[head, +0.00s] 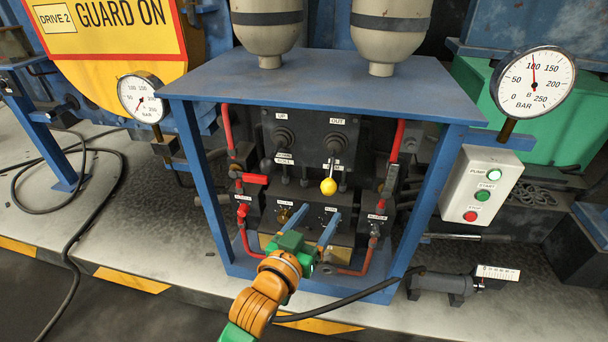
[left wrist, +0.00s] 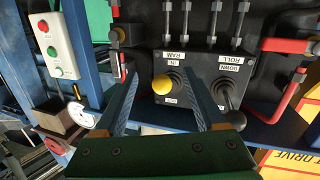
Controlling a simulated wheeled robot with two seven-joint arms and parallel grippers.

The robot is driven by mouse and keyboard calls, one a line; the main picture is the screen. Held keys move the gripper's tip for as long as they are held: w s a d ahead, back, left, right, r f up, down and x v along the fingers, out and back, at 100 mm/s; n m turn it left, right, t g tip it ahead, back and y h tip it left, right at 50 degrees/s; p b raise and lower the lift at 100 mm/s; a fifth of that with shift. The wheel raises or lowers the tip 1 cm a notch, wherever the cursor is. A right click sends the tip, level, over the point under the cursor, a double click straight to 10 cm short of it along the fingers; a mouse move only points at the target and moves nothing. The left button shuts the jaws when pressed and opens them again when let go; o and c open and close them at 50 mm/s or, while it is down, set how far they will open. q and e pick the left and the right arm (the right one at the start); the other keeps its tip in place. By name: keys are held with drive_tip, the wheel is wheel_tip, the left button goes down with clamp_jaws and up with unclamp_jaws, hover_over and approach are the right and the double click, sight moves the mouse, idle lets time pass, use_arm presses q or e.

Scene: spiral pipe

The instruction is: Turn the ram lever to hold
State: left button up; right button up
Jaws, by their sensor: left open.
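The ram lever (head: 328,187) has a yellow ball knob and stands out from the dark panel below the OUT label in the head view. In the left wrist view its yellow knob (left wrist: 162,87) shows between my two fingers, near upside-down RAM, IN and OUT labels. I cannot tell the lever's exact setting. My left gripper (head: 318,212) is open, its blue fingers pointing at the panel, below the knob in the head view. In the left wrist view the fingers (left wrist: 160,75) stand either side of the knob, with no clear contact. My right gripper is not in view.
The black roll lever (left wrist: 230,91) is beside the ram lever. Red pipes (head: 232,130) and blue frame posts (head: 444,190) flank the panel under the blue top (head: 320,88). A push-button box (head: 483,190) and a gauge (head: 535,83) are at the right.

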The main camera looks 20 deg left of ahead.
sight(325, 192)
use_arm(q)
drive_tip(key=r, duration=0.2)
drive_tip(key=w+a+r, duration=0.1)
drive_tip(key=shift+r+t, duration=0.1)
drive_tip(key=shift+t, duration=0.3)
drive_tip(key=w, duration=0.3)
drive_tip(key=w+d, duration=0.1)
drive_tip(key=w, duration=0.1)
drive_tip(key=shift+w+b, duration=0.25)
drive_tip(key=shift+b, duration=0.1)
clamp_jaws()
idle(0.5)
